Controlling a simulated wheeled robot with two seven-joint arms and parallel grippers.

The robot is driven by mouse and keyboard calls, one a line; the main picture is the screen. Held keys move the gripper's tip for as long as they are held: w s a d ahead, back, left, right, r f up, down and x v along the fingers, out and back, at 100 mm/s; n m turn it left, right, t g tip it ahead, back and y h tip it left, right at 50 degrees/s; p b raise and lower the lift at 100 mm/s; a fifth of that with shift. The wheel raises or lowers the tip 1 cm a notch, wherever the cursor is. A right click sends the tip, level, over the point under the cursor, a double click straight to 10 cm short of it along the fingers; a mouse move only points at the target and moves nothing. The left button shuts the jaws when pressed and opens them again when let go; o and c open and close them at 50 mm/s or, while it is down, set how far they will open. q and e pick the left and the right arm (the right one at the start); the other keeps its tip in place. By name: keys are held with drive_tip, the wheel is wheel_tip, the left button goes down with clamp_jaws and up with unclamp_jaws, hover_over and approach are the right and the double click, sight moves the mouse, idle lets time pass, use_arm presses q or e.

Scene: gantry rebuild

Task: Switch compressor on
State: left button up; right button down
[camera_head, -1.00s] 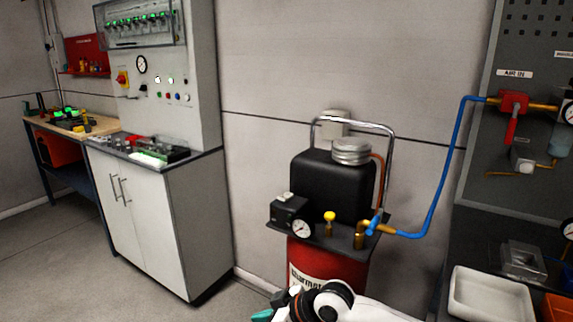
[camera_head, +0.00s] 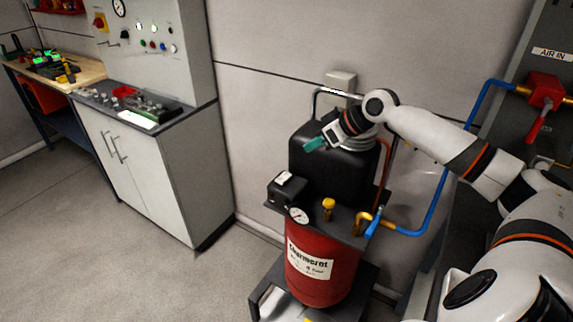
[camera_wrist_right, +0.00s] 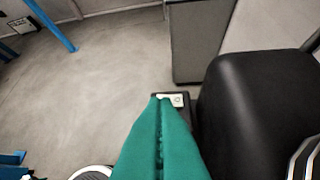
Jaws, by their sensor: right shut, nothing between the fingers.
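The compressor has a red tank (camera_head: 322,270), a black motor cover (camera_head: 330,158) and a small black switch box (camera_head: 288,190) at its left front. A pale switch piece (camera_head: 284,179) sits on top of the box; its setting is too small to tell. In the right wrist view the pale switch piece (camera_wrist_right: 171,100) shows just beyond the fingertips. My right gripper (camera_head: 308,146), with teal fingers, is shut and empty, in front of the motor cover and higher than the switch box. In the wrist view my right fingers (camera_wrist_right: 161,100) are together. My left gripper is out of view.
A round gauge (camera_head: 299,215) and a yellow-topped valve (camera_head: 328,205) stand beside the box. A metal handle (camera_head: 330,92) rises behind the motor. A blue hose (camera_head: 408,234) runs to the wall panel at right. Floor (camera_head: 150,270) at left is clear.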

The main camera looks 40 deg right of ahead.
drive_tip(key=p, duration=0.3)
hover_over(277, 178)
drive_tip(key=s+d, duration=0.2)
wheel_tip(277, 178, down, 7)
drive_tip(key=shift+a+f, duration=0.1)
drive_tip(key=shift+a, duration=0.05)
wheel_tip(277, 178, down, 3)
drive_tip(key=shift+s+r+p, duration=0.1)
drive_tip(key=shift+r+p, duration=0.05)
drive_tip(key=shift+p, duration=0.5)
drive_tip(key=shift+s+a+f, duration=0.15)
drive_tip(key=shift+s+f, duration=0.05)
drive_tip(key=shift+f, duration=0.55)
drive_tip(key=shift+w, duration=0.1)
